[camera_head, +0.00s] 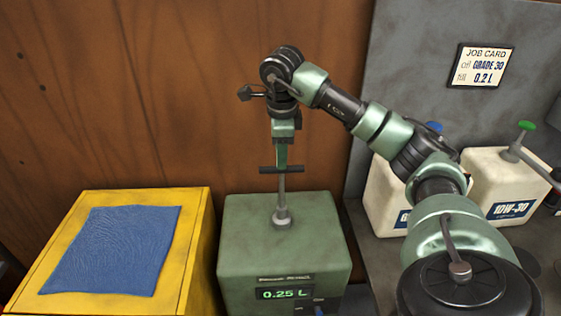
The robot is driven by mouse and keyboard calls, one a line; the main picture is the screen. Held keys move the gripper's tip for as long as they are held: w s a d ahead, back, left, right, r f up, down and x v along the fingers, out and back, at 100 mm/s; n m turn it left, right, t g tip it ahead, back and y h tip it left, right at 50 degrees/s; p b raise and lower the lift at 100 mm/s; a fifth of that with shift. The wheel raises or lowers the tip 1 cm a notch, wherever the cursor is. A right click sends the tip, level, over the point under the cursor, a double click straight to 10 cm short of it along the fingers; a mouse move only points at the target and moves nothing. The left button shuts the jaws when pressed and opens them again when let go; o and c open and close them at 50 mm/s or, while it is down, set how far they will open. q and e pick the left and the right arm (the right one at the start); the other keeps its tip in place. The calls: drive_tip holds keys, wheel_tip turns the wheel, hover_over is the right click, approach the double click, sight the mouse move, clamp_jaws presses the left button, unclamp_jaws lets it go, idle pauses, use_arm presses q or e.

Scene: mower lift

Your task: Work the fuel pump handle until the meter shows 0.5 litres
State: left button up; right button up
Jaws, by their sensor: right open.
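The green fuel pump box (240,247) stands on the floor at the lower middle. Its dark T-shaped handle (265,170) sits on a thin upright rod above the box, with a length of rod showing. The meter (285,294) on the front reads 0.25 L. My right gripper (281,163) points straight down at the middle of the handle bar. It is open, with its fingertips at the bar. I cannot tell whether the fingers touch it. My left gripper is not in view.
A yellow box (197,240) with a blue cloth (110,250) stands left of the pump. At right are white jugs, one labelled 10W-30 (493,180). A brown wooden wall (200,100) is behind.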

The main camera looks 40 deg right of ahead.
sight(282, 173)
drive_tip(key=shift+w+d+f+p, duration=0.15)
drive_tip(key=shift+f+p, duration=0.1)
drive_tip(key=shift+f, duration=0.85)
drive_tip(key=shift+w+d+f+p, duration=0.15)
drive_tip(key=shift+f+p, duration=0.1)
drive_tip(key=shift+f, duration=0.85)
clamp_jaws()
